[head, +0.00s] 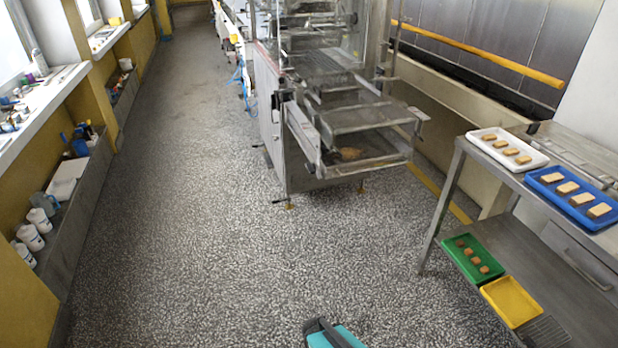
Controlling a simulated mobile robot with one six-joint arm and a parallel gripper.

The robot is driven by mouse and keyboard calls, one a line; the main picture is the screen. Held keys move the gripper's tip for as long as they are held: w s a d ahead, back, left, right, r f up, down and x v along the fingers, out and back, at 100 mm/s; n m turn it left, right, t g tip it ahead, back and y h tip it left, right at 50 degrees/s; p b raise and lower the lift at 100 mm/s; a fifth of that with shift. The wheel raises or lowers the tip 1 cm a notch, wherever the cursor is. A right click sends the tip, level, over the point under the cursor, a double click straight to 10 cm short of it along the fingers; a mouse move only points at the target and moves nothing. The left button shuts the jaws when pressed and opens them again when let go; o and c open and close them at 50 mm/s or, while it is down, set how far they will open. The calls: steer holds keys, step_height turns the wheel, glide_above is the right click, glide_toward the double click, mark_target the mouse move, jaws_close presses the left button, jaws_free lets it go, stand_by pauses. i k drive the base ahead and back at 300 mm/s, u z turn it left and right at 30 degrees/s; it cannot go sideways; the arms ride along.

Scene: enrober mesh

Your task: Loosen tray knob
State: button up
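The enrober machine (270,110) stands at the top middle, with a grey metal frame and clear panels. Its lower tray (370,163) juts out towards me at the front, with a brown lump (348,154) in it. A mesh belt section (350,118) sits above the tray. Metal brackets show at both sides of this front end, but I cannot make out which part is the tray knob. A teal and black part of my arm shows at the bottom edge, well short of the machine. My gripper's fingers are not visible.
Speckled floor (210,220) lies clear in front of the machine. A steel table (455,170) at right holds white (485,135) and blue (550,180) trays of bars, with green (450,255) and yellow (512,302) trays below. Ledges with bottles (30,237) line the left wall.

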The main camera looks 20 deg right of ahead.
mark_target(311, 167)
steer(key=k, duration=1)
steer(key=z, duration=0.1)
steer(key=i, duration=1.25)
steer(key=u, duration=0.9)
steer(key=i, duration=0.75)
steer(key=u, duration=0.4)
